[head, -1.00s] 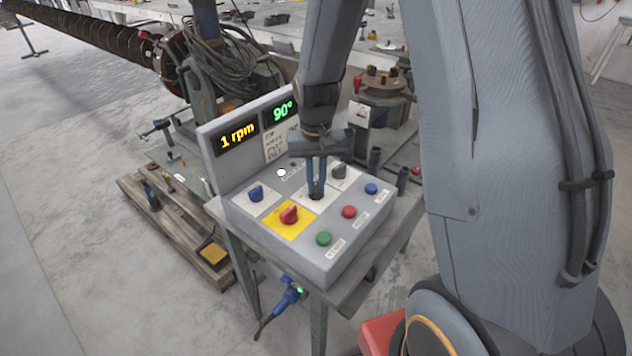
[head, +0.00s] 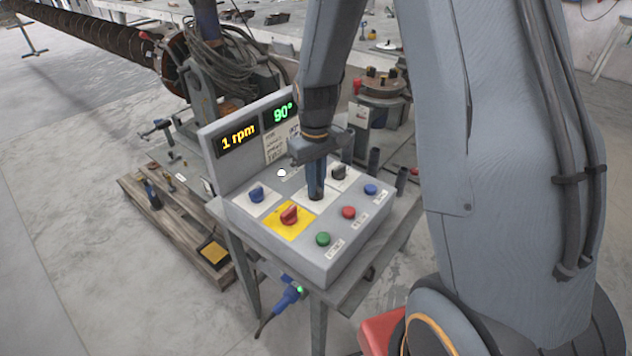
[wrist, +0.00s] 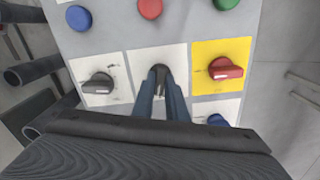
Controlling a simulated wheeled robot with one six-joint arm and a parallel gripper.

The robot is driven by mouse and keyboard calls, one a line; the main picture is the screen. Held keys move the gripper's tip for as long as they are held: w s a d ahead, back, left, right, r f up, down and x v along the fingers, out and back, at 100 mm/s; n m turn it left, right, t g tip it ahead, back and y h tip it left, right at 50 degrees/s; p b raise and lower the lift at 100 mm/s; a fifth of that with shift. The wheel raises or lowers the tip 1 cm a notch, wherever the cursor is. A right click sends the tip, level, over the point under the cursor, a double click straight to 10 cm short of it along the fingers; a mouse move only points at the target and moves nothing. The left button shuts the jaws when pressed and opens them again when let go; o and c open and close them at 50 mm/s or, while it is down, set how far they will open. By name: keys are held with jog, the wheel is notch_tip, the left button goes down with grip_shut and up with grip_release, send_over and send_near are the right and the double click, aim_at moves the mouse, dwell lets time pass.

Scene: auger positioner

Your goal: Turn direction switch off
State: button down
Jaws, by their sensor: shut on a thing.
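A grey control box (head: 325,262) stands on a metal stand, with small rotary switches on its sloped top. A dark knob (wrist: 158,71) sits on the white middle plate (wrist: 135,62). My gripper (head: 316,194) points down over that plate. In the wrist view its blue-grey fingers are shut on the dark knob, which they mostly cover. A grey knob (head: 338,172), a blue knob (head: 257,194) and a red knob (head: 289,215) on a yellow plate surround it. The labels are too small to read, so I cannot tell which one is marked direction.
Green (head: 323,239), red (head: 348,212) and blue (head: 370,190) push buttons line the box's near edge. An upright display panel (head: 252,134) behind the knobs reads 1 rpm and 90°. A wooden pallet (head: 180,235) with tools lies on the floor at left.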

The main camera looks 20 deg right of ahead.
jog(key=shift+n, duration=1.3)
jog(key=shift+w+n, duration=0.1)
jog(key=shift+n, duration=0.2)
jog(key=c, duration=1.8)
grip_release()
jog(key=shift+o, duration=0.2)
jog(key=shift+r+b, duration=0.85)
jog(key=shift+r, duration=3.1)
jog(key=s+f+m+t+b, duration=0.1)
jog(key=s+m, duration=0.5)
jog(key=s, duration=0.8)
jog(key=shift+s+f+m+b, duration=0.35)
jog(key=shift+f+m+b, duration=0.05)
jog(key=shift+f+b, duration=0.15)
